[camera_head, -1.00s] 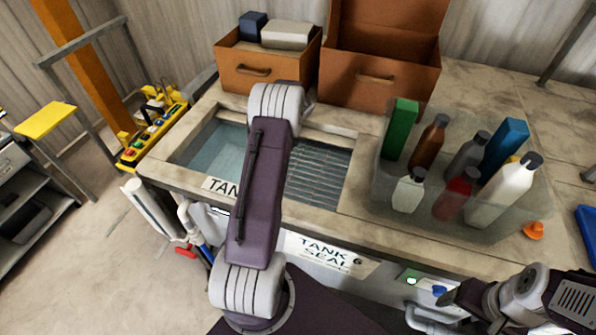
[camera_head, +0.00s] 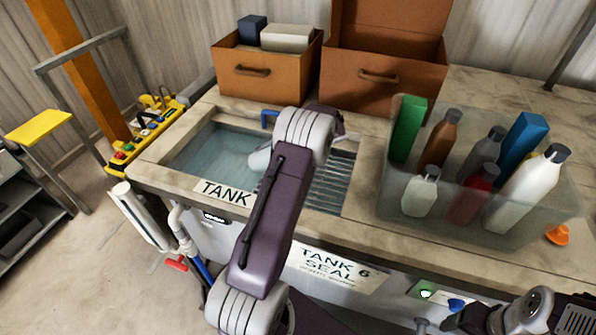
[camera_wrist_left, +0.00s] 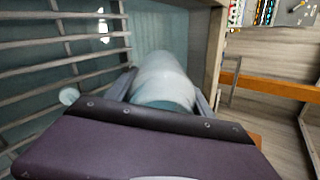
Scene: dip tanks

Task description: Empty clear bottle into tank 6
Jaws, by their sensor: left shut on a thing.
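My left gripper (camera_wrist_left: 163,98) is shut on the clear bottle (camera_wrist_left: 163,75), one finger on each side of it. In the head view the pale bottle (camera_head: 261,158) shows just left of my wrist, tilted over the water-filled tank (camera_head: 205,150); its mouth cannot be made out. My left arm hides most of the gripper there. A "TANK 6 SEAL" label (camera_head: 333,268) is on the bench front, and a partly covered "TANK" label (camera_head: 224,192) is on the near rim. My right gripper (camera_head: 468,318) is at the lower right edge, its jaws unclear.
A slatted rack (camera_head: 333,182) lies right of the water. A clear bin (camera_head: 400,222) with several bottles and boxes stands on the right, with an orange cap (camera_head: 557,234) beside it. Orange boxes (camera_head: 262,85) stand behind. A yellow tool holder (camera_head: 145,130) is at the left.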

